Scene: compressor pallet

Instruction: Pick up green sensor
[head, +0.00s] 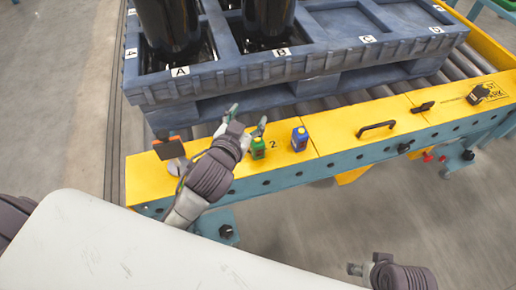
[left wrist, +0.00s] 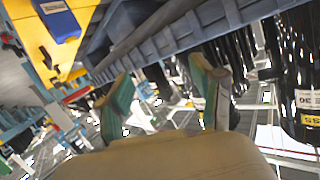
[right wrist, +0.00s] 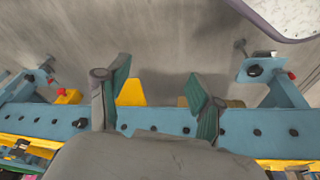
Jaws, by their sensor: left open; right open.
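The green sensor (head: 258,148) is a small green block standing on the yellow ledge, just right of my left gripper's wrist. My left gripper (head: 247,117) is open and empty, its fingers past the sensor toward the pallet. The left wrist view shows the same open fingers (left wrist: 165,95) with nothing between them; I cannot make out the green sensor there. A blue sensor (head: 299,138) stands to the right of the green one and shows at the top left of the left wrist view (left wrist: 57,20). My right gripper (right wrist: 158,78) is open and empty, facing the blue side beam.
The yellow ledge (head: 345,143) has a black handle (head: 377,127) and an orange-faced device (head: 169,149) at its left end. A blue pallet (head: 215,83) with black cylinders (head: 168,25) stands on the rollers behind.

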